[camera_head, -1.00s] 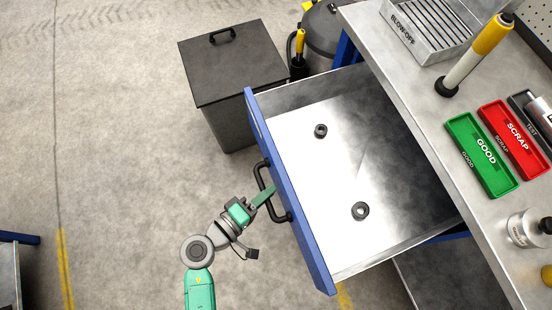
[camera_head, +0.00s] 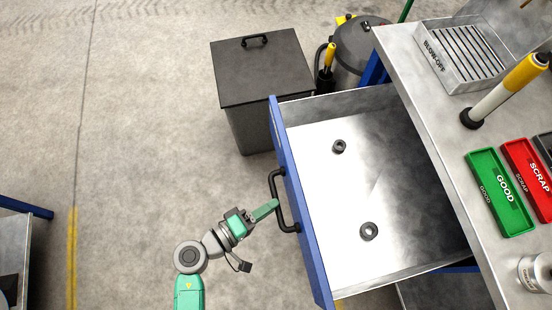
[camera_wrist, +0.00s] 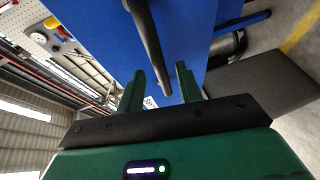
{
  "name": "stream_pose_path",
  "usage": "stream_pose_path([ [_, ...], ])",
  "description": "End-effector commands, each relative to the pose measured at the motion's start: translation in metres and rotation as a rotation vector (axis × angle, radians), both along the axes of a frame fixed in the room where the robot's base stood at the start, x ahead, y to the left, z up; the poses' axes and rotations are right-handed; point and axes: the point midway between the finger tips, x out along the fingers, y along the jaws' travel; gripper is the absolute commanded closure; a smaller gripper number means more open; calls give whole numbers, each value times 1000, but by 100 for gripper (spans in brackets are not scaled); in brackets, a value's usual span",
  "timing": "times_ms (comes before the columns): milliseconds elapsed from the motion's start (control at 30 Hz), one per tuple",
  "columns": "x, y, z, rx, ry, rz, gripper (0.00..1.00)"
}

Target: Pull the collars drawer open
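The collars drawer (camera_head: 300,205) has a blue front and stands pulled well out from the bench in the head view. Two dark ring-shaped collars (camera_head: 339,146) and (camera_head: 368,231) lie apart on its bare metal floor. Its black bar handle (camera_head: 275,183) is on the blue front. My gripper (camera_head: 275,206) is at the handle, its tips close to the bar. In the wrist view my two green fingers (camera_wrist: 160,75) are spread apart, and the dark handle bar (camera_wrist: 146,40) runs between them with a gap to each finger. I cannot tell whether either finger touches it.
A dark lidded bin (camera_head: 262,70) stands beyond the drawer's far end, with a dark round drum (camera_head: 362,45) behind it. The bench top (camera_head: 440,115) carries a blow-off tray (camera_head: 465,60), a green tray (camera_head: 500,190) and a red tray (camera_head: 530,175).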

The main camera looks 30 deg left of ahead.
Motion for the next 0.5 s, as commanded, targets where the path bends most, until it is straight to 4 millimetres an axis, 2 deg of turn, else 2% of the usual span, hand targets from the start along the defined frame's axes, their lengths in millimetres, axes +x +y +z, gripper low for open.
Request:
stream_pose_path([
  [100, -22, 9, 8, 0, 2, 3, 64],
  [200, -34, 13, 9, 1, 0, 1, 64],
  [500, -42, 16, 9, 1, 0, 0, 64],
])
